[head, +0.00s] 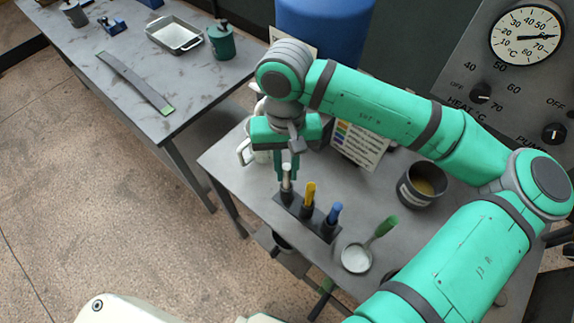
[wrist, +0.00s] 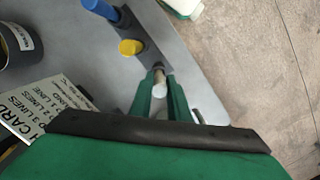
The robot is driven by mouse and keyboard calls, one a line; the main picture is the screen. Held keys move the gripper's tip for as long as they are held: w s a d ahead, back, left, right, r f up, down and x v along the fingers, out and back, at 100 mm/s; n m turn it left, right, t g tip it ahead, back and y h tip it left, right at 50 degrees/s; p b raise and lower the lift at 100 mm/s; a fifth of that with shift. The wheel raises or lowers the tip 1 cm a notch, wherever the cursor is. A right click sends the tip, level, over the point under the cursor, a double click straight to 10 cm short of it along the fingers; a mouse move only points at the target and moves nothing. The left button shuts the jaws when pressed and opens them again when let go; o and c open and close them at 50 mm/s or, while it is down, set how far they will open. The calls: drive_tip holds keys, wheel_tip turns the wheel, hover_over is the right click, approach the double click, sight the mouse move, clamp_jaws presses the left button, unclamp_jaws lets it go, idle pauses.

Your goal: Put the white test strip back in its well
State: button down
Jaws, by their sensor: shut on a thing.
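The white test strip (head: 287,170) stands upright at the left end of a dark rack (head: 318,228), at the leftmost well. My gripper (head: 287,176) points down over that well and is shut on the strip. In the wrist view the white strip (wrist: 160,84) shows between my two green fingers (wrist: 160,98). A yellow strip (head: 309,194) stands in the middle well and a blue strip (head: 334,212) in the right well. I cannot tell how deep the white strip's lower end sits in its well.
A dark cup (head: 421,187) with yellowish contents, a green-handled scoop (head: 357,257) and a printed card (head: 358,146) are near the rack. A blue drum (head: 322,40) stands behind. Another table (head: 130,55) holds a white tray (head: 174,36).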

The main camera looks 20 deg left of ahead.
drive_tip(key=shift+f, duration=0.2)
drive_tip(key=c, duration=1.6)
unclamp_jaws()
drive_tip(key=shift+r, duration=0.1)
drive_tip(key=r, duration=0.7)
drive_tip(key=w+r, duration=0.1)
drive_tip(key=r, duration=0.2)
drive_tip(key=shift+a+r, duration=0.25)
drive_tip(key=shift+w, duration=0.1)
